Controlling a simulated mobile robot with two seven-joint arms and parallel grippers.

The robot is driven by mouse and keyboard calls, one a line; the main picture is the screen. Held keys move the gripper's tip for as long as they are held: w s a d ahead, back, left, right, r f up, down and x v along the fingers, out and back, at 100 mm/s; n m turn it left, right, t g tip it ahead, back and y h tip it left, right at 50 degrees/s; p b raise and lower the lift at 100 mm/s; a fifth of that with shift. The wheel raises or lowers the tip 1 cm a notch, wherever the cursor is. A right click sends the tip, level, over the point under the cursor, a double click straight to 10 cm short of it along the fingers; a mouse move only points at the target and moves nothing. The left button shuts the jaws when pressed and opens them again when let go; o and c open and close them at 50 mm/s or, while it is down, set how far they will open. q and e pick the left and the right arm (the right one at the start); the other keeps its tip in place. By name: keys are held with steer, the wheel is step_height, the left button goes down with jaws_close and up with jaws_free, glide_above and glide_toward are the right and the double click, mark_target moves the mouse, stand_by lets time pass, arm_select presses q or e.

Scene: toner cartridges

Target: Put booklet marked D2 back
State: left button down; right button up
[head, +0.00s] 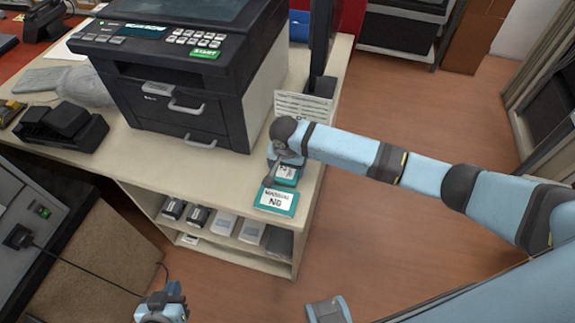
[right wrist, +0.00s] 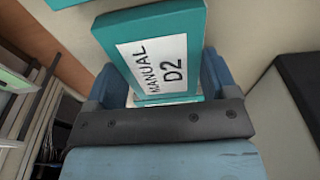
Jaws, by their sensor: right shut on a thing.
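The booklet marked D2 is teal with a white label reading MANUAL D2. It fills the middle of the right wrist view (right wrist: 158,60), between the two blue fingers of my right gripper (right wrist: 158,88), which is shut on it. In the head view my right gripper (head: 285,168) is at the counter's right end, beside the printer. The booklet there (head: 288,174) is partly covered by the gripper and its label is hard to read. I cannot tell whether it touches the counter. My left gripper (head: 162,308) is low at the bottom edge, its fingers unclear.
Another teal booklet, marked N0 (head: 277,201), lies at the counter's near right corner, close to the gripper. A dark printer (head: 190,75) stands left of it. A printed white sheet (head: 302,107) stands behind. Several cartridges sit on the shelf (head: 262,262) below. Open floor lies right.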

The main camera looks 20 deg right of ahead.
mark_target(286, 172)
steer(key=shift+f, duration=0.2)
steer(key=o, duration=0.9)
steer(key=shift+o, duration=0.2)
step_height(286, 172, up, 12)
steer(key=s+p, duration=0.1)
steer(key=shift+a, duration=0.45)
steer(key=shift+s, duration=0.15)
